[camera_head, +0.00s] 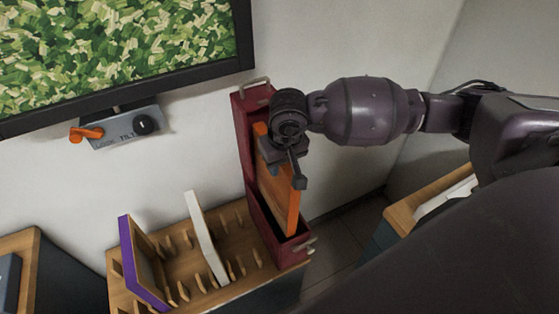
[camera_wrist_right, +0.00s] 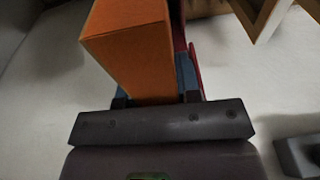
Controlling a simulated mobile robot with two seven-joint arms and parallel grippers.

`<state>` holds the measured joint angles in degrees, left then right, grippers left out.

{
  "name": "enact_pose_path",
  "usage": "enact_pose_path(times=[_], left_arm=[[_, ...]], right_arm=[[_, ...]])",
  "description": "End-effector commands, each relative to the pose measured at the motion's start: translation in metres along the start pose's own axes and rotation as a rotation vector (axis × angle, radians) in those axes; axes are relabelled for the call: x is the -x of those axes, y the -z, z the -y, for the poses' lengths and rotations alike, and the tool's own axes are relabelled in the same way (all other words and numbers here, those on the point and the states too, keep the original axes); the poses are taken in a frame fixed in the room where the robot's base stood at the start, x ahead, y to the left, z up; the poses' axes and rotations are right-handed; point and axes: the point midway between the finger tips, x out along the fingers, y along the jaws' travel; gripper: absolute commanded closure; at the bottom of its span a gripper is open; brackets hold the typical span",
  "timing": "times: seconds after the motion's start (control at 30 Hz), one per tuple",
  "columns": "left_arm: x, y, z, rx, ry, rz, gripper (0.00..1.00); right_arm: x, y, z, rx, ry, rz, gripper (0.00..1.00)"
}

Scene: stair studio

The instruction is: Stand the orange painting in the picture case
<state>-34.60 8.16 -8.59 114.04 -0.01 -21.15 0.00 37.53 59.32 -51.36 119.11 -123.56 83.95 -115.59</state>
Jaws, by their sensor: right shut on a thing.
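The orange painting (camera_head: 284,203) is upright on its edge in the head view, its lower part inside the dark red picture case (camera_head: 247,128). Whether its bottom edge touches the case floor is hidden. My right gripper (camera_head: 284,170) is shut on the painting's upper edge from above. In the right wrist view the orange painting (camera_wrist_right: 128,48) runs out from between the fingers, with a bit of the red case (camera_wrist_right: 194,72) beside it. My left gripper is not in view.
The case stands at the right end of a wooden rack (camera_head: 188,258) with upright pegs. A purple-edged painting (camera_head: 143,263) and a white panel (camera_head: 207,236) lean in the rack. A large framed green picture (camera_head: 120,50) hangs above a grey control box (camera_head: 122,127) with an orange lever.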

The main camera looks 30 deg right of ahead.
Motion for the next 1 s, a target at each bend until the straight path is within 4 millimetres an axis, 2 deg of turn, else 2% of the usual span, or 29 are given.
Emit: enact_pose_path(times=[0.1,0.43,0.8,1.0], left_arm=[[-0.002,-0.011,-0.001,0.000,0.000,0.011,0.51],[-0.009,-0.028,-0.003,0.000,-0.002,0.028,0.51],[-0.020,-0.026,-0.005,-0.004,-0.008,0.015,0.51],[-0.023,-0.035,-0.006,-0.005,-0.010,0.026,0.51]], right_arm=[[-0.009,-0.001,0.000,0.000,0.000,0.001,1.00],[-0.026,-0.004,0.000,0.000,0.000,0.001,1.00],[-0.047,-0.007,-0.001,0.000,0.001,0.002,1.00],[-0.058,-0.009,-0.001,0.000,0.000,0.002,1.00]])
